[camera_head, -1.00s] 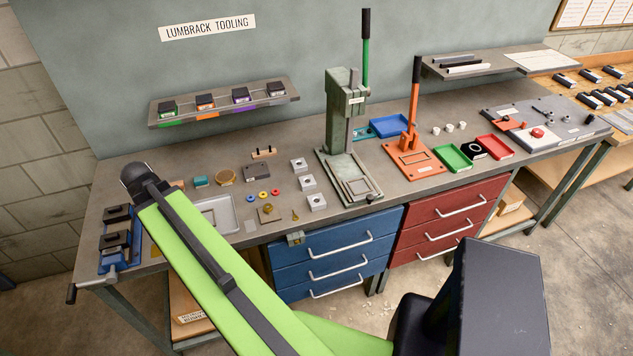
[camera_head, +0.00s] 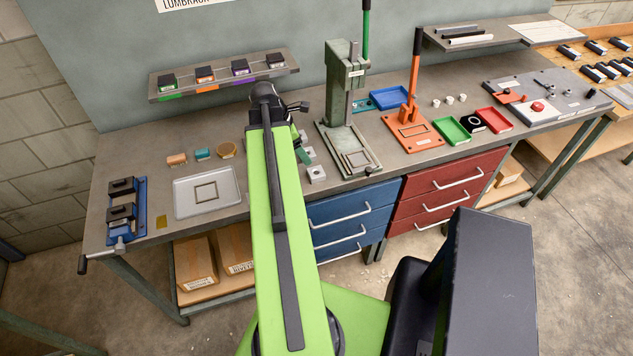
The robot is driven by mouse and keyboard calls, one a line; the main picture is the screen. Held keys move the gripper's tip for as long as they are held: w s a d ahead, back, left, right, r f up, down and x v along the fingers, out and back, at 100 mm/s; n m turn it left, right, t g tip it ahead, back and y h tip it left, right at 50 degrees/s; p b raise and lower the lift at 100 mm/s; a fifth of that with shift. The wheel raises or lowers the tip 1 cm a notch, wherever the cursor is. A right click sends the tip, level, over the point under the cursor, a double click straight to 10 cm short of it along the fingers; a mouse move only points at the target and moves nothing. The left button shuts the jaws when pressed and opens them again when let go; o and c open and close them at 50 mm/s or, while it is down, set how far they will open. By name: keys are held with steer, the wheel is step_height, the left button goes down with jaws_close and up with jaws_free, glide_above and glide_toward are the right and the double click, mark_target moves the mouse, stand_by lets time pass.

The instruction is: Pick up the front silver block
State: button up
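The front silver block (camera_head: 316,174) is a small square block with a dark hole in its top. It sits on the grey bench, left of the green press. Two more silver blocks stand in a row behind it, and one (camera_head: 308,153) is partly covered by my gripper. My gripper (camera_head: 304,152) hangs at the end of my green arm, just above and behind the front block, apart from it in the picture. Its fingers are small and partly hidden, so their opening is unclear. No block is visibly held.
The green press (camera_head: 343,95) stands close on the right, with its base near the blocks. A silver tray (camera_head: 207,192) and blue vise (camera_head: 127,215) lie left. A wall shelf (camera_head: 222,77) hangs behind. My arm hides part of the bench's middle.

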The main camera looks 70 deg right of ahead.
steer(key=b, duration=0.5)
glide_toward(317, 173)
steer(key=x, duration=0.2)
steer(key=shift+w+d+f, duration=0.15)
steer(key=shift+d+f, duration=0.15)
steer(key=shift+f, duration=0.1)
steer(key=shift+s+d+f, duration=0.15)
steer(key=shift+s+f, duration=0.05)
steer(key=b+x, duration=0.5)
steer(key=shift+a+f, duration=0.2)
steer(key=shift+a, duration=0.05)
steer(key=shift+r, duration=0.2)
steer(key=shift+s, duration=0.1)
jaws_close()
